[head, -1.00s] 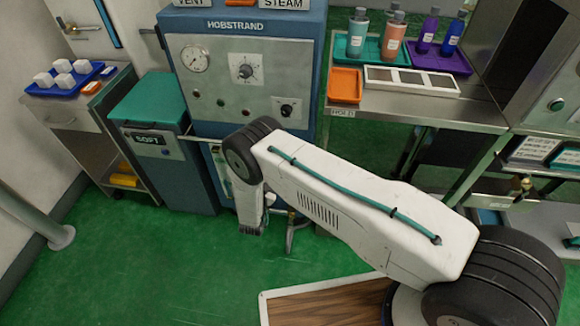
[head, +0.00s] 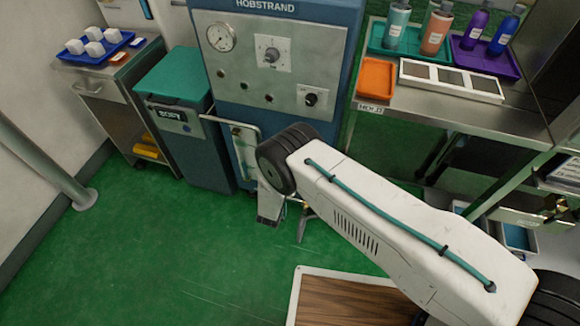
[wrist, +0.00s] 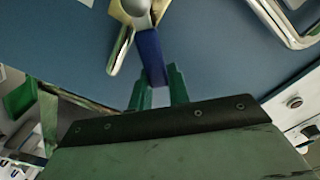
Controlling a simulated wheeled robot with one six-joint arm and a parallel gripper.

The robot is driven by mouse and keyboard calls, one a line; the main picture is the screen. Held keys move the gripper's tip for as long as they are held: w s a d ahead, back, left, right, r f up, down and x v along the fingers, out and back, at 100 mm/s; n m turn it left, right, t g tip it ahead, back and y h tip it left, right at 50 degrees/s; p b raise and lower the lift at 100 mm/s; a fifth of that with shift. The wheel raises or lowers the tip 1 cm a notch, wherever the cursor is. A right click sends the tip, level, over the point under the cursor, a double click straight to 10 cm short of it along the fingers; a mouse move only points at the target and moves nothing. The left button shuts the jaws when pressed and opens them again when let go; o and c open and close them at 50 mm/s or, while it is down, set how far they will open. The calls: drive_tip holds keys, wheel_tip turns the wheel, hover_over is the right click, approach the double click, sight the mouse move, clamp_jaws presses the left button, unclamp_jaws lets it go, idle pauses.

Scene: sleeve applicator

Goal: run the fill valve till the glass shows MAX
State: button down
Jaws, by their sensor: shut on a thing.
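The fill valve shows in the wrist view as a brass body (wrist: 121,48) with a blue lever (wrist: 150,52). My gripper (wrist: 158,86) has its green fingers shut around the end of that lever. In the head view my arm's far end hangs low in front of the blue HOBSTRAND cabinet, and my fingers and the valve cannot be made out there. The narrow sight glass panel (head: 243,148) is on the cabinet's lower front, partly behind a bright metal rail. Its level and the MAX mark are too small to read.
The cabinet (head: 345,75) carries a dial gauge (head: 221,37) and knobs. A teal-lidded bin (head: 175,80) stands to its left. A steel bench (head: 455,118) with trays and bottles is at the right. Green floor at the lower left is clear.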

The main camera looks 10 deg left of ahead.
drive_tip(key=c, duration=1.3)
unclamp_jaws()
drive_tip(key=shift+s+a, duration=0.15)
drive_tip(key=shift+s, duration=1.15)
drive_tip(key=shift+s+a, duration=0.2)
drive_tip(key=shift+s, duration=1.1)
drive_tip(key=shift+s+a, duration=0.15)
drive_tip(key=shift+s, duration=1.15)
